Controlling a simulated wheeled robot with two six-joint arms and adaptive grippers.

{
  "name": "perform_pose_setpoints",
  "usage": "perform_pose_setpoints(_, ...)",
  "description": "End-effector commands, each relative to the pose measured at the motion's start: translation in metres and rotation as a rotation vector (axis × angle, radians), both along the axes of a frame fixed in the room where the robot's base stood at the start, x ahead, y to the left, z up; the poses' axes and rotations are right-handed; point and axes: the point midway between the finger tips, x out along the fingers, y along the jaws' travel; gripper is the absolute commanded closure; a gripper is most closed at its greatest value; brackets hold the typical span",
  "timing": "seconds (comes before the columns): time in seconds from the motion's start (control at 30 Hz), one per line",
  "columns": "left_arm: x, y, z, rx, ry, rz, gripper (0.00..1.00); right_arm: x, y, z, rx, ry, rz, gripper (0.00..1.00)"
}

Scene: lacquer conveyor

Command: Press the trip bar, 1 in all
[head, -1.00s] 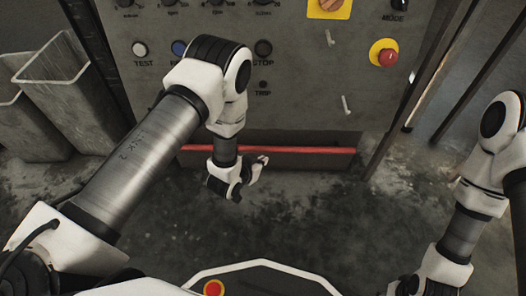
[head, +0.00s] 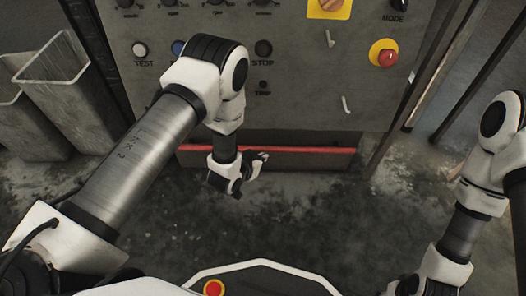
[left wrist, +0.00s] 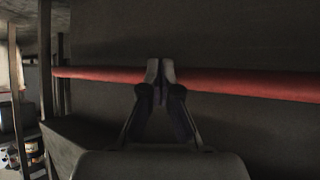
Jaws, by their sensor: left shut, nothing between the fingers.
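The trip bar (head: 312,150) is a long red horizontal bar along the bottom of the grey control panel. It also crosses the left wrist view (left wrist: 245,83). My left gripper (head: 264,156) is shut and empty, in front of the bar's middle. In the left wrist view, its closed fingertips (left wrist: 160,66) overlap the bar and hide a short piece of it. I cannot tell whether they touch it. My right gripper (head: 398,288) is at the bottom right of the head view, partly cut off, and its fingers cannot be made out.
The control panel (head: 300,95) above the bar carries several buttons, including a red emergency button (head: 387,55) on yellow and a small black TRIP button (head: 263,85). Grey bins (head: 58,95) stand at the left. The stained floor (head: 320,220) before the panel is clear.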

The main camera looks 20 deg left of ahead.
Motion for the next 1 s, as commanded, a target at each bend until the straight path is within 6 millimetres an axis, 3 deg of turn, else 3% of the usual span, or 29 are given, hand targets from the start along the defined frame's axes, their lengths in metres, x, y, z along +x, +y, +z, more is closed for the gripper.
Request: perform_pose_setpoints(1.0,0.012,0.003,0.001,0.0,-0.003,0.001,1.0,0.0,0.0,-0.002,0.0,0.0,0.0,0.6)
